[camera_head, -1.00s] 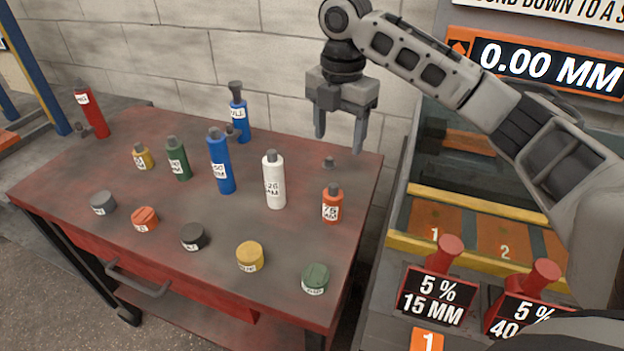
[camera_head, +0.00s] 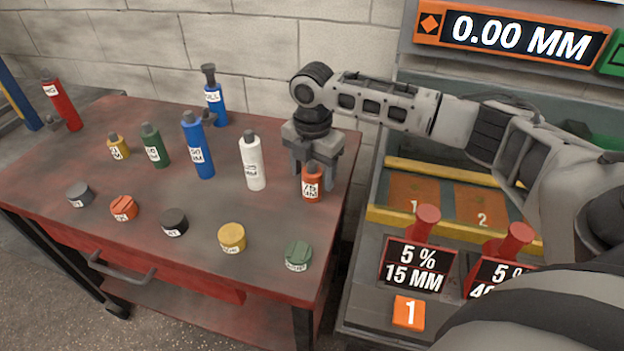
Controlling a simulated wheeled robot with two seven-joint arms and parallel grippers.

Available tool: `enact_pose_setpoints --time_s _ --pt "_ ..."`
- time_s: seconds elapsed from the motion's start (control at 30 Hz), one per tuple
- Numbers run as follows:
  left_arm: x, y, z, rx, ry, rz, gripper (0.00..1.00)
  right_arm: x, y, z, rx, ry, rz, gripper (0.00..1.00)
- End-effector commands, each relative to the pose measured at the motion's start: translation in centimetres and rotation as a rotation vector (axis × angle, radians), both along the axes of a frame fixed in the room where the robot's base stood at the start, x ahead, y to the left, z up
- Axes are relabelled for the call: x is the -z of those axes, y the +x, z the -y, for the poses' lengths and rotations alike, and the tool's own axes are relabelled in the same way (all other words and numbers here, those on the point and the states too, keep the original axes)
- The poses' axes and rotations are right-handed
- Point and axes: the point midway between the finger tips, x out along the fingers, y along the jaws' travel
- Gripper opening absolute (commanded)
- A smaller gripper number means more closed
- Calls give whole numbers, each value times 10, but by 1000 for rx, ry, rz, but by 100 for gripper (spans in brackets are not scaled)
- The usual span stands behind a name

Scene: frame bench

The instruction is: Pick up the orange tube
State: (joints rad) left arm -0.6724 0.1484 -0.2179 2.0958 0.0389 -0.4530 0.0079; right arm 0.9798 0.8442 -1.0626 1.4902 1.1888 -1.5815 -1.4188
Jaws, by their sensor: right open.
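The orange tube (camera_head: 312,186) stands upright near the right end of the red-topped bench, with a white label and a dark cap. My right gripper (camera_head: 313,178) is open and points down at the tube. Its fingers show beside and behind the tube's upper part, and the tube hides part of them. I cannot tell whether the fingers touch it. My left gripper is not in view.
A white tube (camera_head: 252,162) stands close to the left of the orange one. Blue (camera_head: 197,148), green (camera_head: 155,147) and yellow (camera_head: 118,148) tubes stand further left. Several low round pots, such as the green one (camera_head: 298,256), line the front. A block wall is behind.

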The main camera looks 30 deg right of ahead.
Motion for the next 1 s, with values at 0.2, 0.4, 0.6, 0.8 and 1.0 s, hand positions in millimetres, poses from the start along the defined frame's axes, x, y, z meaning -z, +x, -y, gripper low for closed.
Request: enact_pose_setpoints --time_s 0.2,0.4,0.6,0.8,1.0 --pt "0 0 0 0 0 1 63 12 0 0 -1 0 0 63" --pt "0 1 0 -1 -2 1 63 11 0 0 -1 0 0 46" --pt "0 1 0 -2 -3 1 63 10 0 0 0 1 2 6" --pt "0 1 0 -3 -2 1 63 10 0 0 0 1 3 6" --pt "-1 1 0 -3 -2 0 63 -1 1 0 0 1 4 6"
